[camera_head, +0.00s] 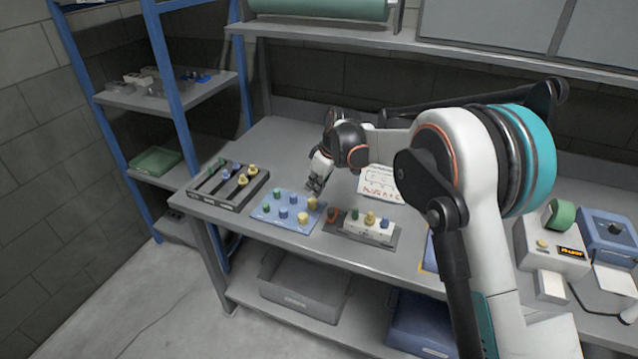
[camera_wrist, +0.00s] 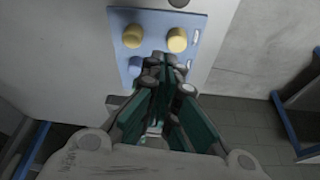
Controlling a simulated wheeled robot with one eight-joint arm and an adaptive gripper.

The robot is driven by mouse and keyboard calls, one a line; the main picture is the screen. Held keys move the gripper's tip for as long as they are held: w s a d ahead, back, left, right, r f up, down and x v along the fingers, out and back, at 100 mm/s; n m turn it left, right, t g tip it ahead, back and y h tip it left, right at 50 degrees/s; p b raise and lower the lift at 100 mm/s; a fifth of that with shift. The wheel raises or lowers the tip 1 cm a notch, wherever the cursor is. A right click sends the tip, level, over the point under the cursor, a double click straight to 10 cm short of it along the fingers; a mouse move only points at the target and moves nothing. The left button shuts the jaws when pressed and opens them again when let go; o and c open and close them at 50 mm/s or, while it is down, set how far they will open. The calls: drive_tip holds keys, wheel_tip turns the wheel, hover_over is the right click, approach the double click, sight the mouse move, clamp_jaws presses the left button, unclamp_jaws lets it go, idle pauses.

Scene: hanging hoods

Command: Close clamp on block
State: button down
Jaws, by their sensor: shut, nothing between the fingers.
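A white block (camera_head: 367,229) with green, yellow and blue knobs on top sits in a dark grey fixture on the workbench. A red-brown part (camera_head: 332,215) stands at the left end of this fixture; it may be the clamp, but it is too small to tell its position. My gripper (camera_head: 315,188) is shut and empty, above the bench, behind and left of the block. In the wrist view my shut fingertips (camera_wrist: 166,68) point at the blue peg board. The block cannot be made out there.
The blue board (camera_head: 262,211) with yellow, blue and green pegs lies left of the block. A dark slotted tray (camera_head: 205,193) is farther left. A paper sheet (camera_head: 380,185) lies behind the block. A white device (camera_head: 550,245) stands at right. A shelf (camera_head: 300,32) hangs above.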

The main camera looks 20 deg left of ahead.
sight(333, 211)
drive_tip(key=b+x, duration=0.1)
drive_tip(key=x, duration=0.4)
drive_tip(key=d, duration=0.2)
drive_tip(key=s+d, duration=0.1)
drive_tip(key=d, duration=0.1)
drive_tip(key=shift+r+b, duration=0.15)
drive_tip(key=shift+b, duration=0.2)
